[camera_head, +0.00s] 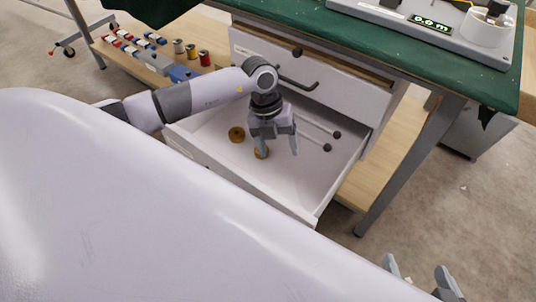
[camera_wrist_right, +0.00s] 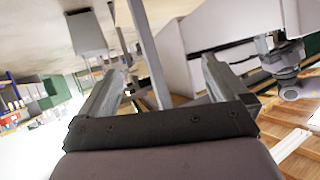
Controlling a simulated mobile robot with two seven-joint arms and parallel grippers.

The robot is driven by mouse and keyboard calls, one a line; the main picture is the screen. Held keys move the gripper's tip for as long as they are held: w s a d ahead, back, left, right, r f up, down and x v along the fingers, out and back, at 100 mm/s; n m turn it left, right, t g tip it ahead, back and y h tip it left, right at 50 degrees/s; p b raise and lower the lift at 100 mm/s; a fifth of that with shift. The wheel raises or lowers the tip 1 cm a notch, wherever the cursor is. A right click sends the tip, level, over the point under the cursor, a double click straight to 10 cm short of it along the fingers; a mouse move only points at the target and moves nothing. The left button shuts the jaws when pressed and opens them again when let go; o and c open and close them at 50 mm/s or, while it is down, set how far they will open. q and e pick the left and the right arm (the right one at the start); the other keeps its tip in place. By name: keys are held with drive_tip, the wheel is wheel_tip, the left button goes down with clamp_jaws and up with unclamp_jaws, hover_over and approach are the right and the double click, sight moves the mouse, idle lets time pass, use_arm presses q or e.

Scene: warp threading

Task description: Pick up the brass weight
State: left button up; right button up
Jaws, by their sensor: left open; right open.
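A round brass weight (camera_head: 237,134) lies on the floor of the open white drawer (camera_head: 290,190). My left gripper (camera_head: 277,152) points down into the drawer, open. Its left fingertip is at the second brass piece; I cannot tell whether they touch. My right gripper (camera_head: 423,283) is open and empty at the bottom right of the head view, well away from the drawer. Its two spread fingers also show in the right wrist view (camera_wrist_right: 165,80).
Two thin rods with dark ball ends (camera_head: 327,147) lie in the drawer right of my left gripper. The green-topped workbench (camera_head: 400,50) overhangs the drawer, carrying a device with a display. A wooden shelf (camera_head: 130,58) at left holds coloured spools. Open floor lies at right.

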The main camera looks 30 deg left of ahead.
use_arm(q)
drive_tip(key=w+a+y, duration=0.1)
drive_tip(key=a, duration=0.1)
drive_tip(key=w+a+y+b, duration=0.1)
drive_tip(key=a, duration=0.1)
drive_tip(key=a+n+y, duration=0.1)
drive_tip(key=a, duration=0.1)
drive_tip(key=shift+w+a+f, duration=0.25)
drive_tip(key=shift+w+f, duration=0.05)
drive_tip(key=shift+w, duration=0.1)
wheel_tip(320, 180, down, 5)
drive_tip(key=b, duration=0.2)
drive_tip(key=shift+s+f+b, duration=0.1)
drive_tip(key=shift+f+b, duration=0.1)
drive_tip(key=shift+b, duration=0.1)
drive_tip(key=shift+f, duration=0.5)
use_arm(e)
drive_tip(key=a, duration=0.1)
drive_tip(key=w+a+f+y, duration=0.1)
drive_tip(key=a, duration=0.1)
drive_tip(key=shift+w+f+y, duration=0.3)
drive_tip(key=shift+w+y, duration=0.05)
drive_tip(key=shift+y, duration=0.05)
use_arm(q)
drive_tip(key=c, duration=1.2)
use_arm(e)
drive_tip(key=shift+d, duration=0.1)
